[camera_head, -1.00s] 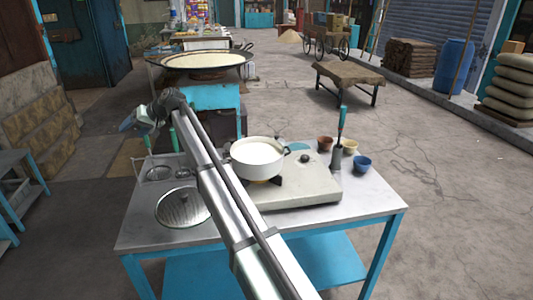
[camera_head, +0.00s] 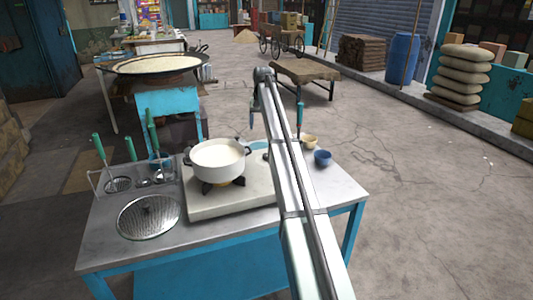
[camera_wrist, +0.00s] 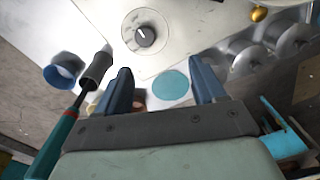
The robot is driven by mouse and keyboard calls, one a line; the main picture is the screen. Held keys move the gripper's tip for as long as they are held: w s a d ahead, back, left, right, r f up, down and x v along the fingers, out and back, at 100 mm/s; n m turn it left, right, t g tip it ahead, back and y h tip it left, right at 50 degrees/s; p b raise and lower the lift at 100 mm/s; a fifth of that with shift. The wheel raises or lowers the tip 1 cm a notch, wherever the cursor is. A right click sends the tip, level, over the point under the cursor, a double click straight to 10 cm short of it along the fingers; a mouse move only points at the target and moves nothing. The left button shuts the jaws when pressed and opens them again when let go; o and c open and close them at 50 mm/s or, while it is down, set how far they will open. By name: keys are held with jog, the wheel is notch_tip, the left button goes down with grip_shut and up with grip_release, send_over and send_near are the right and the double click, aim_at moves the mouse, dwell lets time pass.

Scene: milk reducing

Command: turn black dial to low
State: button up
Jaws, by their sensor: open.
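The black dial (camera_wrist: 145,36) is a round knob with a pale pointer mark, set in a white ring on the pale stove top in the wrist view. In the head view the stove (camera_head: 200,207) stands on the metal table, and my arm hides most of the dial's area. My gripper (camera_wrist: 161,68) is open and empty, its two blue-grey fingers apart. In the wrist view the dial lies beyond the fingertips, nearer the left one. No contact with it shows.
A white pot of milk (camera_head: 217,160) sits on the burner. A blue bowl (camera_head: 322,158) and a yellowish bowl (camera_head: 310,141) stand right of my arm. A teal-handled tool (camera_wrist: 62,138) is close to my left finger. A perforated lid (camera_head: 148,217) lies left of the stove.

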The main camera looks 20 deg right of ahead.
aim_at(267, 155)
jog(key=shift+m, duration=0.3)
jog(key=f, duration=0.4)
jog(key=d+f, duration=0.1)
jog(key=f, duration=0.4)
jog(key=d+f, duration=0.1)
jog(key=f, duration=0.4)
jog(key=shift+s+d+f, duration=0.1)
jog(key=shift+s+d, duration=0.1)
jog(key=shift+s, duration=0.1)
jog(key=c, duration=1.1)
jog(key=shift+o, duration=0.2)
jog(key=n, duration=0.4)
jog(key=shift+n, duration=1.9)
